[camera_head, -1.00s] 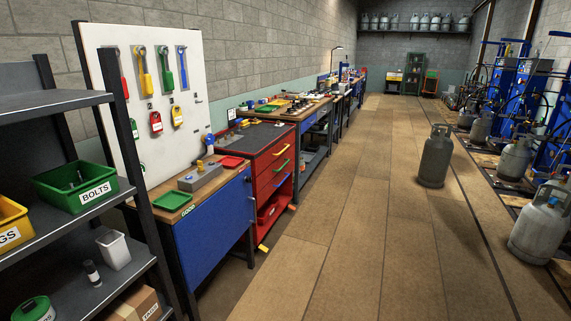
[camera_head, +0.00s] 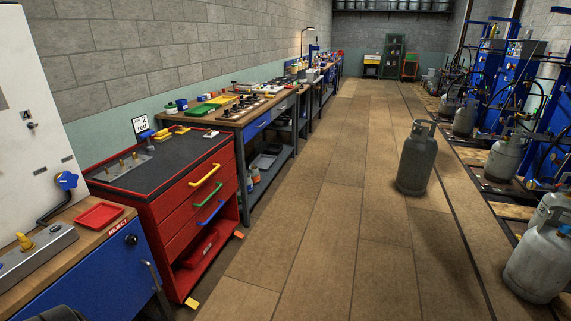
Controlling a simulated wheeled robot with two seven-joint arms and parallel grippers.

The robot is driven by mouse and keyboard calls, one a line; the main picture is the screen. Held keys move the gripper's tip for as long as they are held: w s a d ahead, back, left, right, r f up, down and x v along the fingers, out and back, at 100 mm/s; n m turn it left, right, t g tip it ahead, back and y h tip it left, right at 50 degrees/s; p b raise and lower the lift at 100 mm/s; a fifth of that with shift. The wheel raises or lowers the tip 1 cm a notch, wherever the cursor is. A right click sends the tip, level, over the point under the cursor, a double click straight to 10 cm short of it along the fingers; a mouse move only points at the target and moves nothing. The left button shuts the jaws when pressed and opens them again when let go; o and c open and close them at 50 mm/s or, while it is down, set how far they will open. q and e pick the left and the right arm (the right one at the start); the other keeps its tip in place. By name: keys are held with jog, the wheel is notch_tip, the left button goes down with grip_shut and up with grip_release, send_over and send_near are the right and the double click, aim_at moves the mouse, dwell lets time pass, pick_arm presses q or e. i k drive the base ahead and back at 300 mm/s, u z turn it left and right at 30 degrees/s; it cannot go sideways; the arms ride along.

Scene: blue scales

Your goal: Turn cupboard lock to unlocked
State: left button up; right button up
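A blue cupboard front (camera_head: 85,281) under the wooden bench stands at the lower left. A round black knob (camera_head: 131,239), which looks like its lock, sits near the top right corner of that front. A grey bar handle (camera_head: 151,276) is just below and to the right of it. The knob's setting is too small to read. Neither of my grippers can be made out. A dark rounded shape (camera_head: 62,313) shows at the bottom edge, and I cannot tell what it is.
A red tray (camera_head: 99,215) lies on the bench. A grey gas cylinder (camera_head: 416,160) stands on the wooden floor (camera_head: 330,220), which is otherwise clear between benches and right-hand machines.

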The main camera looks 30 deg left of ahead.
aim_at(131, 240)
jog(key=u, duration=0.1)
jog(key=i, duration=1.7)
jog(key=u, duration=1.45)
jog(key=i, duration=1)
jog(key=u, duration=1.15)
jog(key=i, duration=0.25)
jog(key=u, duration=0.15)
